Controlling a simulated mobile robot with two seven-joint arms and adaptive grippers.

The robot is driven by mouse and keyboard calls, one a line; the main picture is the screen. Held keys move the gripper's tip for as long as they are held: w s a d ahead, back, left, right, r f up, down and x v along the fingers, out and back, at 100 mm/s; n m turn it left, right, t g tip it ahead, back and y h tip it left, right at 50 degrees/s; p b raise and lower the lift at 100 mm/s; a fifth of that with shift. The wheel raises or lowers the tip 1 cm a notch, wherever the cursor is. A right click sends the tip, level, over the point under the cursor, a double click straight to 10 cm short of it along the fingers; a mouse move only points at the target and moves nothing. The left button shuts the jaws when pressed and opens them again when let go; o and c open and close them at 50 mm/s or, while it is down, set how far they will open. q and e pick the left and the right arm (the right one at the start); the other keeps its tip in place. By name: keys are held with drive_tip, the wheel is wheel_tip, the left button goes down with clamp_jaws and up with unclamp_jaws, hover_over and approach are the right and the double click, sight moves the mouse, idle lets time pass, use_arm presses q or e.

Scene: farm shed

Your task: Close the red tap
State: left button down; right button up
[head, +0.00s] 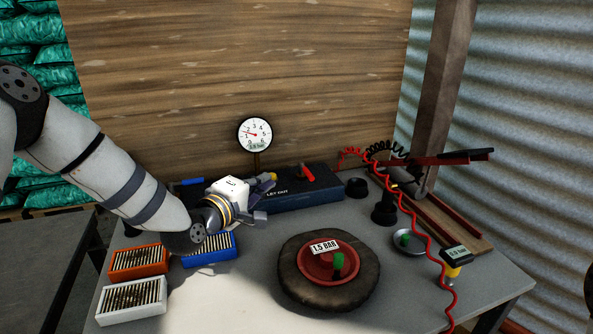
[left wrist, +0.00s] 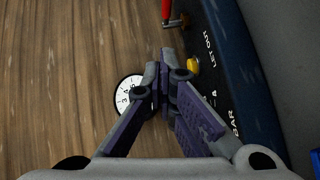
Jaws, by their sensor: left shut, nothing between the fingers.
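The red tap (head: 307,173) is a small red lever on top of a dark blue box (head: 318,197) marked "LET OUT". The lever lies at a slant in the head view. It also shows at the top edge of the left wrist view (left wrist: 166,12), partly cut off. My left gripper (head: 264,199) is at the left part of the box, to the left of the red tap and apart from it. Its fingers (left wrist: 164,72) are shut with nothing between them. My right gripper is not in view.
A yellow knob (left wrist: 193,65) sits near my fingertips. A round gauge (head: 255,134) stands behind the box. A tyre (head: 328,296) with a red hub lies in front. Orange (head: 138,276), white and blue trays stand at left. A red coiled hose (head: 430,235) hangs at right.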

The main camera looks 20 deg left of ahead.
use_arm(q)
drive_tip(key=b, duration=0.1)
approach(304, 166)
drive_tip(key=a, duration=0.1)
drive_tip(key=w+a, duration=0.1)
drive_tip(key=shift+a+f, duration=0.2)
drive_tip(key=shift+a, duration=0.2)
drive_tip(key=shift+w+d, duration=0.7)
drive_tip(key=shift+d, duration=0.15)
drive_tip(key=shift+w+d, duration=0.7)
drive_tip(key=shift+d, duration=0.15)
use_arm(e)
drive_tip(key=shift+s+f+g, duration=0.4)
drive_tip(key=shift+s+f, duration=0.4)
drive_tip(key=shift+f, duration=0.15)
use_arm(q)
drive_tip(key=shift+f, duration=0.1)
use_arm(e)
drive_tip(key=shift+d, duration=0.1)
